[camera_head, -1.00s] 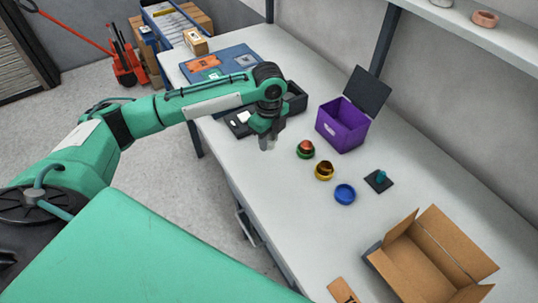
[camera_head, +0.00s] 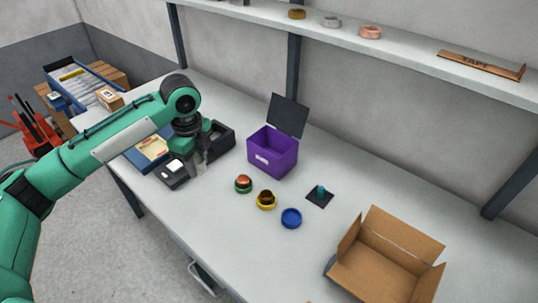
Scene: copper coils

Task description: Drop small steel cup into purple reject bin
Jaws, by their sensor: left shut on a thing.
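The purple reject bin (camera_head: 271,158) stands upright on the workbench, with its dark lid (camera_head: 288,116) open and raised at the back. My left gripper (camera_head: 200,166) is left of the bin, apart from it, pointing down over the bench. It is shut on a small pale grey thing, the small steel cup (camera_head: 201,171), which is partly hidden by the fingers. My right gripper is not in view.
A dark plate with a teal peg (camera_head: 320,194) is to the right. An open cardboard box (camera_head: 385,258) is at front right. A shelf (camera_head: 400,50) runs above.

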